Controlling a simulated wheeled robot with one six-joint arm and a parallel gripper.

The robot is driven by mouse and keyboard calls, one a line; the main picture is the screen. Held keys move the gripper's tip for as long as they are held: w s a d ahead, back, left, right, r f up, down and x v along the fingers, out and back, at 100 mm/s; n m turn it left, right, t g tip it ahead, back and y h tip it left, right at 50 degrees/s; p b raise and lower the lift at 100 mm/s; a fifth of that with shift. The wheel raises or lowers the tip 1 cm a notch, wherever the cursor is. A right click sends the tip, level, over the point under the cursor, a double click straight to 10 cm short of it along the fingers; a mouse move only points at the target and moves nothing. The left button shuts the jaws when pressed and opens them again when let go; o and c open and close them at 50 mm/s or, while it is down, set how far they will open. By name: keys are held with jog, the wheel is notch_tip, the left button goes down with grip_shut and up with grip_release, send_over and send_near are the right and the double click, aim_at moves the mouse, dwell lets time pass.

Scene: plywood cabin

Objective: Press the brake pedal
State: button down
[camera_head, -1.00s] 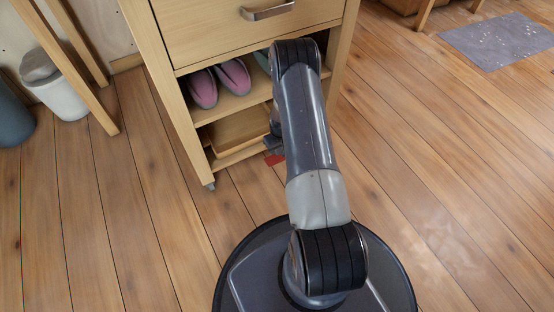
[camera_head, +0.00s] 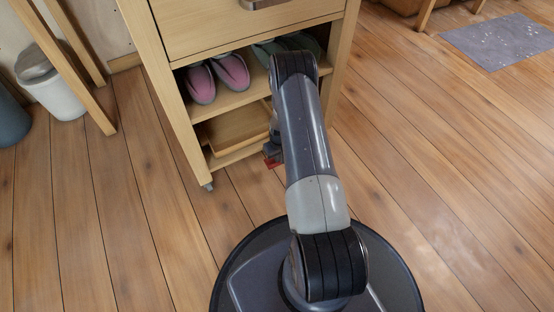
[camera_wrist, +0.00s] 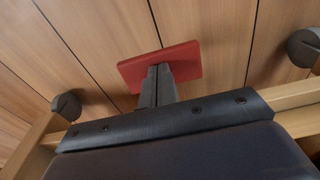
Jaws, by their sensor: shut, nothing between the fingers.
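The brake pedal is a flat red plate (camera_wrist: 186,60) low at the front of the wooden cabinet (camera_head: 181,128). It also shows as a small red patch (camera_head: 271,164) in the head view. My gripper (camera_wrist: 158,72) is shut and empty, its fingertips overlapping the middle of the red plate in the wrist view. I cannot tell whether they touch it. In the head view my arm hides part of the cabinet's right side, and the gripper covers part of the pedal.
Dark casters (camera_wrist: 66,104) stand under the cabinet on both sides of the pedal. Pink shoes (camera_head: 232,72) sit on the upper shelf, above a wooden tray (camera_head: 232,128). A white bin (camera_head: 57,92) stands at the left. The floor at the right is open up to a grey mat (camera_head: 497,40).

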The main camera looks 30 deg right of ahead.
jog(key=shift+f, duration=0.2)
jog(key=shift+s+r+p, duration=0.1)
jog(key=shift+s+p, duration=0.05)
jog(key=shift+p, duration=0.25)
jog(key=s, duration=0.2)
jog(key=shift+s+r+p, duration=0.3)
jog(key=shift+r+p, duration=0.05)
jog(key=shift+r, duration=0.05)
notch_tip(320, 180, up, 11)
jog(key=s+p, duration=0.1)
jog(key=p, duration=0.3)
jog(key=shift+d+f, duration=0.1)
jog(key=shift+f, duration=0.05)
